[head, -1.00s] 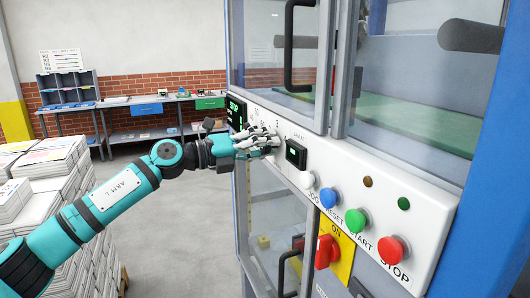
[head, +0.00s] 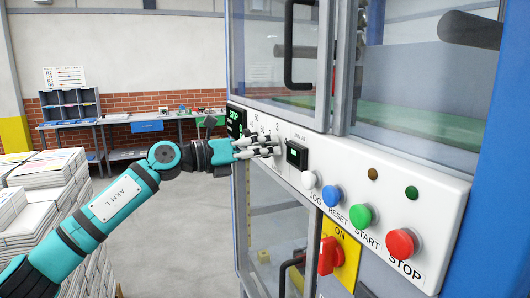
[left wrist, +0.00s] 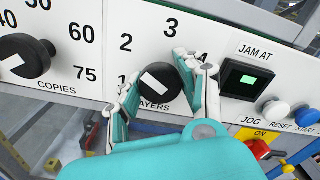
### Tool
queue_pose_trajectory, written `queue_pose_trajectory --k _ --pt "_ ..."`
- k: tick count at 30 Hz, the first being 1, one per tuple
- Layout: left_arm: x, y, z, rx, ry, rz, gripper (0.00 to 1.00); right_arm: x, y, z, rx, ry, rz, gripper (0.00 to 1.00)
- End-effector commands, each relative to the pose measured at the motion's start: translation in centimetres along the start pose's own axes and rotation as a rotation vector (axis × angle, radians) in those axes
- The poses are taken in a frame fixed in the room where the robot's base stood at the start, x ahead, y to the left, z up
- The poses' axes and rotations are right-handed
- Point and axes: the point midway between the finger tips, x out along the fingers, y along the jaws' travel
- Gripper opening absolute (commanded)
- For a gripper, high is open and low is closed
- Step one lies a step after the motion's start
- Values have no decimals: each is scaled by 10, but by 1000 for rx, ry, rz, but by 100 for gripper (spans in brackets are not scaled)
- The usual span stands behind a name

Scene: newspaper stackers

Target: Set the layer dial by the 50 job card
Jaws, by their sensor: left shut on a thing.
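My left gripper (left wrist: 165,84) is shut on the black layers dial (left wrist: 163,94), with a finger on each side of it. Numbers 1, 2, 3 and 4 are printed around this dial. Its white pointer bar slants between upper left and lower right; I cannot tell exactly which number it marks. In the head view the left gripper (head: 260,145) reaches the white control panel (head: 425,185) and hides the dial. No card that I can read as the 50 job card shows; a sheet with small illegible print (head: 64,77) stands by the far wall. My right gripper is not in view.
The black copies dial (left wrist: 22,60) is left of the layers dial. To its right are the jam display (left wrist: 250,79), white jog (head: 309,179), blue reset (head: 332,196), green start (head: 361,215) and red stop buttons (head: 402,243). A red switch (head: 329,256) sits below. Paper stacks (head: 40,215) stand left.

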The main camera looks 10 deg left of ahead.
Motion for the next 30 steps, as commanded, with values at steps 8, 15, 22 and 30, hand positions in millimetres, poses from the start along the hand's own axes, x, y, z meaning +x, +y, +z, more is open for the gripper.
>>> queue_pose_trajectory --k 8,15,22,30 --pt "0 1 -2 1 5 1 4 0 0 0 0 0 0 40" --pt "0 0 -1 0 4 0 59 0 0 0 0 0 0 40" --pt "0 0 -1 1 2 0 62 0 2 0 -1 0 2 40" --pt "-24 1 0 1 0 3 62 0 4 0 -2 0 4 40"
